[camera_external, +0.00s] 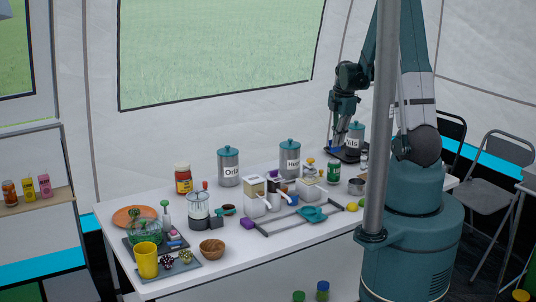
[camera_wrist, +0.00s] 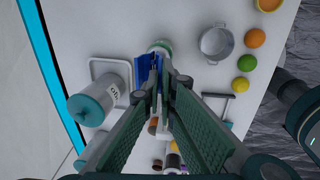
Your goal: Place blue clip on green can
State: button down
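My gripper (camera_external: 341,128) is above the back right part of the table. In the wrist view its fingers (camera_wrist: 160,88) come together on the blue clip (camera_wrist: 141,76), which sticks out beyond and to the left of the tips. A small patch of blue also shows below the gripper in the external view. The green can (camera_external: 333,172) stands upright on the table, below and slightly left of the gripper. In the wrist view the green can (camera_wrist: 161,45) is just past the clip, partly covered by the clip and fingers, and a gap between them cannot be judged.
A metal pot (camera_wrist: 216,43) stands beside the green can, with several fruits in a row to its right. A grey canister with a teal lid (camera_external: 290,158) stands left of the can. A black rack or tray lies behind. Jars and dispensers crowd the table's middle.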

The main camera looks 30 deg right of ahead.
jog(key=shift+f, duration=1.9)
jog(key=shift+f, duration=0.15)
jog(key=c, duration=2.7)
grip_release()
jog(key=shift+s+r, duration=0.25)
jog(key=shift+r, duration=1.8)
jog(key=shift+s+r, duration=0.25)
jog(key=shift+r, duration=1.8)
jog(key=shift+s+r, duration=0.25)
jog(key=shift+r, duration=1.8)
